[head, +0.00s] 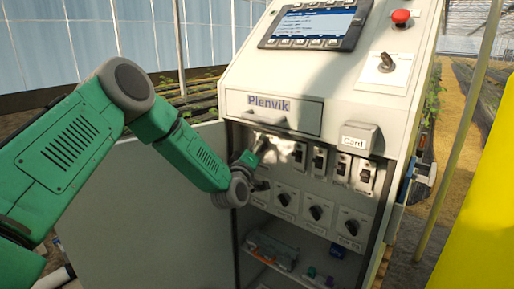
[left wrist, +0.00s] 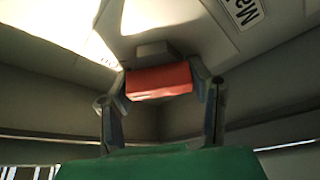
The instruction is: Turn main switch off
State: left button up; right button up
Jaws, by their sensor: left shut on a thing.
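My left gripper (head: 256,152) reaches into the open cabinet front, at the left end of the row of switches under the Plenvik drawer. In the left wrist view, its two dark fingers (left wrist: 161,92) stand on either side of a red handle (left wrist: 160,83) and are shut on it. The handle sits in front of a grey block (left wrist: 152,50) on a pale panel. A label beginning "Ms" or similar (left wrist: 245,10) is upside down and cut off. In the head view the handle is hidden by the gripper and glare. My right gripper is not in view.
Several small switches (head: 318,160) stand in a row to the right, above black rotary knobs (head: 315,212). A "Card" box (head: 360,139), a selector switch (head: 386,63) and a red button (head: 401,17) are on the cabinet. The open door (head: 150,210) lies behind my left arm.

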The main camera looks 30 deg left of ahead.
pick_arm(q)
jog(key=n, duration=0.1)
jog(key=n+g, duration=0.1)
jog(key=n, duration=0.1)
jog(key=n+g, duration=0.1)
jog(key=shift+s+a+f+n+y, duration=0.1)
jog(key=shift+f+n+y, duration=0.2)
jog(key=shift+n+y, duration=0.1)
jog(key=n, duration=0.1)
jog(key=n+g+b, duration=0.1)
jog(key=n, duration=0.1)
jog(key=shift+f+n, duration=0.2)
jog(key=shift+n, duration=0.1)
jog(key=n+g+h, duration=0.1)
jog(key=n, duration=0.2)
jog(key=shift+f+n+g+b, duration=0.15)
jog(key=shift+n+g+b, duration=0.15)
jog(key=shift+g+b, duration=0.1)
jog(key=shift+f+n+g+h, duration=0.15)
jog(key=shift+n+g+h, duration=0.25)
jog(key=shift+n+h, duration=0.65)
jog(key=shift+n+b, duration=0.3)
jog(key=shift+n, duration=0.05)
jog(key=o, duration=1)
jog(key=shift+s+f, duration=0.1)
jog(key=shift+o, duration=0.9)
jog(key=shift+r, duration=0.2)
